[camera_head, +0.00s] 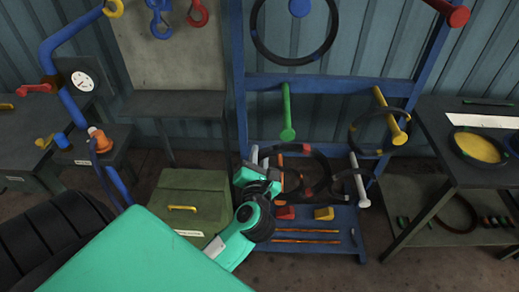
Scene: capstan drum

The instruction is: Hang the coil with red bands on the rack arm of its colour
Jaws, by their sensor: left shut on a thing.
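The coil with red bands (325,167) is a dark ring, in front of the lower middle of the blue rack (238,90). My left gripper (268,168) is shut on its left side; the fingers and part of the ring overlap, so the exact grip is hard to see. The red rack arm (450,12) sticks out at the top right of the rack and its end looks bare. The rack also has a blue arm (300,8), a green arm (288,115), a yellow arm (392,118) and a white arm (358,182). My right gripper is not in view.
Dark rings hang around the blue and yellow arms. Red and yellow blocks (324,213) and orange rods lie on the rack's base (345,240). A green box (192,205) stands left of my gripper. A dark table (440,130) stands at the right.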

